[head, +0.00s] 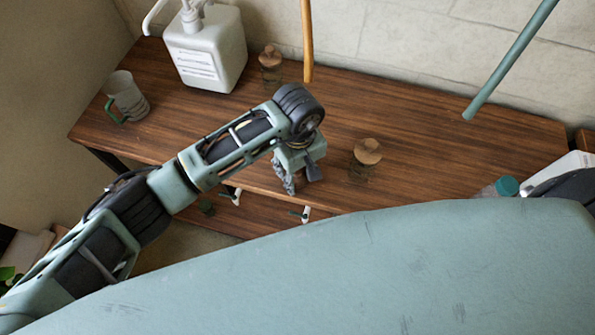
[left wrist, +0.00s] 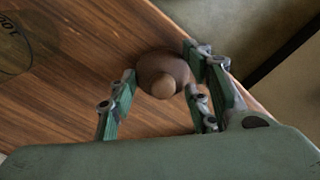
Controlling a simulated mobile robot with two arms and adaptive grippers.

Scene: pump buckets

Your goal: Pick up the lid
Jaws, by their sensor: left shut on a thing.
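My left gripper (head: 298,185) is over the front edge of the wooden counter, left of a jar. In the left wrist view its fingers (left wrist: 163,92) are shut on a brown wooden lid (left wrist: 163,72) with a round knob. The lid is between the fingers, above the counter surface; I cannot tell if it touches the wood. In the head view the gripper hides this lid. A glass jar with a wooden lid (head: 368,151) stands to the right of the gripper. Another wooden-lidded jar (head: 270,58) stands at the back. My right gripper is not seen.
A white pump bucket (head: 205,52) and a mug with a green handle (head: 125,97) stand on the left of the counter (head: 430,125). A bottle with a teal cap (head: 506,187) is at the right. The counter's middle right is clear.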

